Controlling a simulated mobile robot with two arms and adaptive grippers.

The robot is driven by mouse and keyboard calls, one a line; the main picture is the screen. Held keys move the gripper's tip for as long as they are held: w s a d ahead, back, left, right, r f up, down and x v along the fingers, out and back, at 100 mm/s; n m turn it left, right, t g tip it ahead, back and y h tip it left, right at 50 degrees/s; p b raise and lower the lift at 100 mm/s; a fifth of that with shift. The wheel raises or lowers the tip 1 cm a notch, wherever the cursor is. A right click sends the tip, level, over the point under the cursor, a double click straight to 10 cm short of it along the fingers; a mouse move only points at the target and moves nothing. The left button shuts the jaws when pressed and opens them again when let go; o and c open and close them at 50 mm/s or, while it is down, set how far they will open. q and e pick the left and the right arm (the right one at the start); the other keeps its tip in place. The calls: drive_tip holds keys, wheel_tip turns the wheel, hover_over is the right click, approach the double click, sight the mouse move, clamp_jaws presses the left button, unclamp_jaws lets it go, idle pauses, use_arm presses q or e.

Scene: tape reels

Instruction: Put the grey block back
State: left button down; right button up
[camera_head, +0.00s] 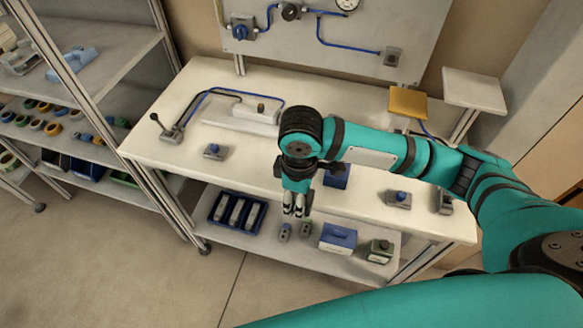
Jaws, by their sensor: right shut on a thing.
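My right gripper (296,210) points down in front of the workbench's front edge, above the lower shelf in the picture. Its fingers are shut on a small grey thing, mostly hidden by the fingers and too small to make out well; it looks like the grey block. Just below the fingertips, two small grey-green blocks (285,232) (306,229) stand on the lower shelf (270,249). I cannot tell whether the fingertips touch them. My left gripper is not in view.
On the lower shelf are a blue bin with grey pieces (257,217), a blue box (338,238) and a grey-green box (380,251). The bench top (170,150) carries a lever, small switches and a blue tube. A rack (105,70) stands at left.

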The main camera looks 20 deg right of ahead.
drive_tip(key=w, duration=0.4)
drive_tip(key=w+d+p, duration=0.1)
drive_tip(key=w, duration=0.2)
drive_tip(key=w+f+p, duration=0.1)
drive_tip(key=w, duration=0.3)
drive_tip(key=shift+w+d+f, duration=0.1)
drive_tip(key=shift+w+d, duration=0.1)
drive_tip(key=shift+w, duration=0.15)
wheel_tip(320, 180, down, 3)
drive_tip(key=shift+r+p, duration=0.1)
drive_tip(key=shift+p, duration=0.6)
drive_tip(key=shift+f, duration=0.35)
drive_tip(key=o, duration=1.2)
drive_tip(key=shift+f, duration=0.1)
drive_tip(key=shift+o, duration=0.2)
wheel_tip(320, 180, up, 12)
drive_tip(key=b, duration=0.3)
